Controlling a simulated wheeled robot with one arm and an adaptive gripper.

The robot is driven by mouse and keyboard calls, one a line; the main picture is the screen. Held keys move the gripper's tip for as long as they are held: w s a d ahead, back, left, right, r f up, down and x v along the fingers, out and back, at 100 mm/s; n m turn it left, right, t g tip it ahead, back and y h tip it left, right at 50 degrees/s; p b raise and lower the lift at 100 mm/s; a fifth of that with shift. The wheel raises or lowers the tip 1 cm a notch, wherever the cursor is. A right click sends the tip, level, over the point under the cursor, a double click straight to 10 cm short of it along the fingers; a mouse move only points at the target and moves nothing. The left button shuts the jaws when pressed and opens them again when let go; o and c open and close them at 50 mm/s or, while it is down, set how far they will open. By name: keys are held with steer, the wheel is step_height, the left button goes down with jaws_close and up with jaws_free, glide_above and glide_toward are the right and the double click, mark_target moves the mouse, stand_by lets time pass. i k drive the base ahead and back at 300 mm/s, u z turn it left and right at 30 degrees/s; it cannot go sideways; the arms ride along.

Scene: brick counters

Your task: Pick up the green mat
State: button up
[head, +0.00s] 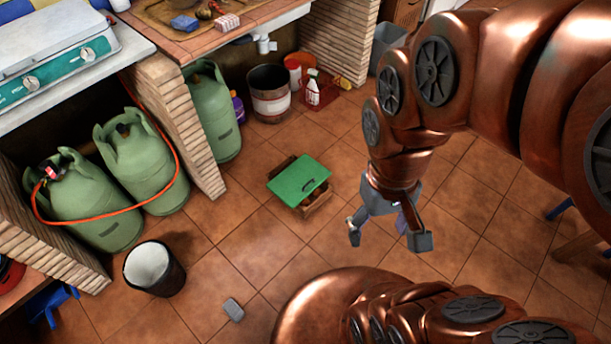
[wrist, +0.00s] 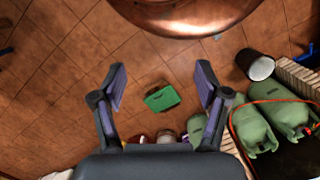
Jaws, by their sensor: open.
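In the wrist view the green mat (wrist: 162,98) shows between my fingers, farther off. My gripper (head: 384,238) is open and empty, in the air to the right of the mat in the head view. Its two fingers also show spread apart in the wrist view (wrist: 161,88).
Green gas cylinders (head: 142,165) with an orange hose stand under the counter at left. A black bin (head: 154,270) and a small grey object (head: 233,310) are on the floor. A bucket (head: 269,94) and bottles (head: 313,91) stand behind the mat. Floor around the box is clear.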

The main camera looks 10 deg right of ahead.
mark_target(293, 185)
steer(key=z, duration=1.75)
steer(key=i, duration=1.75)
steer(key=u, duration=4.1)
